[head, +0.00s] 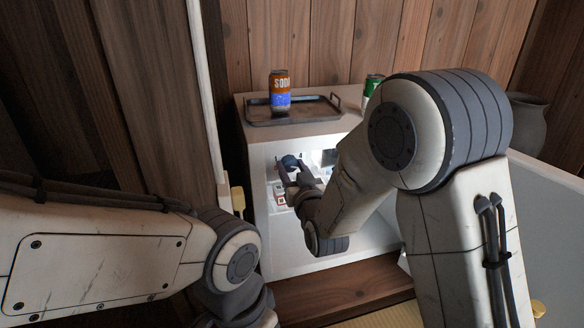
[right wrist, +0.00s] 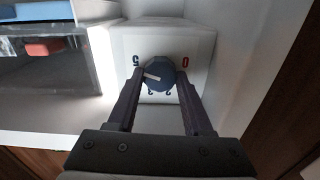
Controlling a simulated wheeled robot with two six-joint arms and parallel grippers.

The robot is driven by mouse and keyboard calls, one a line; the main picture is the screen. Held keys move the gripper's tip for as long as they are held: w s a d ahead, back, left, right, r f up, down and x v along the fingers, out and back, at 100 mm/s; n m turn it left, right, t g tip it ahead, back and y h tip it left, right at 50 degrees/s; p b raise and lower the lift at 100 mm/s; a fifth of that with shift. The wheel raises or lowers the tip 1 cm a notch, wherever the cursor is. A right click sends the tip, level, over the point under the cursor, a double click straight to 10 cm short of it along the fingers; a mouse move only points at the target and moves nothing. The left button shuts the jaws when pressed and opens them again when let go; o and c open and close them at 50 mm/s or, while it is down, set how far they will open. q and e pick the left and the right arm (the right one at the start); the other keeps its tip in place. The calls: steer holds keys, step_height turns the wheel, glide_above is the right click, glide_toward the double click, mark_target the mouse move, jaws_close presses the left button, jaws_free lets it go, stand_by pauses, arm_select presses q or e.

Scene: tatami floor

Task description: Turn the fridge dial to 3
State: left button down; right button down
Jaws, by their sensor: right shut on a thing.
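The open white fridge (head: 262,150) stands ahead. Its round blue-grey dial (head: 290,161) is on a pale housing inside, near the top. In the right wrist view the dial (right wrist: 160,75) sits between the fingers of my right gripper (right wrist: 159,82), which is shut on it. The 0 is at right; marks under the dial are partly hidden. My right gripper (head: 297,182) also shows inside the fridge in the head view. My left arm comes in from the left; its fingertips are out of view.
A tray (head: 310,117) with a soda can (head: 280,92) lies on the fridge top; a green can (head: 372,86) stands near it. Small packages (head: 280,197) sit inside below the dial. Pale panels flank the fridge. A grey vase (head: 527,125) is at right.

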steer(key=n+p, duration=0.1)
steer(key=n, duration=0.3)
steer(key=n+p, duration=0.2)
steer(key=n, duration=0.2)
steer(key=shift+n, duration=0.3)
steer(key=n+p, duration=0.1)
steer(key=n, duration=0.3)
steer(key=shift+a+n+p, duration=0.1)
steer(key=shift+n+p, duration=0.2)
steer(key=shift+p, duration=0.05)
steer(key=shift+f+n+p, duration=0.15)
steer(key=shift+n+p, duration=0.5)
steer(key=shift+n, duration=1.15)
steer(key=shift+c, duration=1.5)
jaws_free()
steer(key=shift+s, duration=0.1)
